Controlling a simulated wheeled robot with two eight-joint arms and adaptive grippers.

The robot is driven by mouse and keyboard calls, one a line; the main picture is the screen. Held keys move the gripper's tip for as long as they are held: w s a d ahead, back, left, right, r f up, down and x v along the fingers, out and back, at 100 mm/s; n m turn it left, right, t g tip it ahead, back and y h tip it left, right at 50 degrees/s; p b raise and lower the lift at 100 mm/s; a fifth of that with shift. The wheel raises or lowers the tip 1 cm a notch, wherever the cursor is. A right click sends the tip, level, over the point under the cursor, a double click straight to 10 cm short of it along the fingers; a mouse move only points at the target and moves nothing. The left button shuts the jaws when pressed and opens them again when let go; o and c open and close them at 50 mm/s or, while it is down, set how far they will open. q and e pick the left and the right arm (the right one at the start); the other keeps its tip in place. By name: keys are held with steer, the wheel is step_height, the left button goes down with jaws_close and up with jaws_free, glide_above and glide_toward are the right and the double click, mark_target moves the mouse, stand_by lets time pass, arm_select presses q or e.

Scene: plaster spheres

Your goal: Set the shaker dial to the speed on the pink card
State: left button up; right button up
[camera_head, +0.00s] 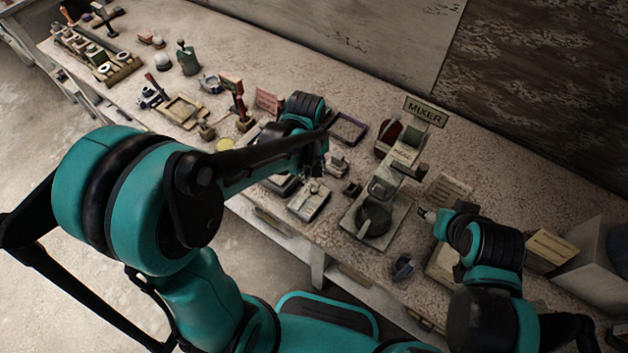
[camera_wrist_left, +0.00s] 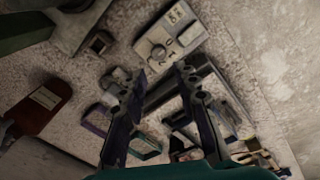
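A pink card (camera_head: 267,101) stands on the bench behind my left wrist in the head view; its writing is too small to read. A pale box with a round dial (camera_head: 314,187) sits near the bench's front edge. It also shows in the left wrist view, where the dial (camera_wrist_left: 158,52) has number marks around it; its setting is unclear. Which device is the shaker is not certain. My left gripper (camera_wrist_left: 161,74) is open and empty, its fingertips pointing toward the box. My right gripper (camera_head: 426,213) is right of the mixer; its fingers are too small to judge.
A mixer stand (camera_head: 352,222) with a dark bowl stands right of the dial box, below a MIXER sign (camera_head: 425,111). A dark-rimmed tray (camera_head: 348,127) lies behind my left gripper. A red-brown bottle (camera_wrist_left: 38,105) shows in the wrist view. Tools and small objects crowd the bench's left part.

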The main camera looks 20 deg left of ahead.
mark_target(314, 189)
arm_select(q)
steer(key=shift+w+d+f+n+g, duration=0.1)
steer(key=shift+w+f+n+g, duration=0.25)
steer(key=shift+f, duration=0.4)
step_height(314, 189, down, 8)
steer(key=shift+d+r+b, duration=0.1)
steer(key=shift+r+b, duration=0.1)
steer(key=shift+b, duration=1)
jaws_close()
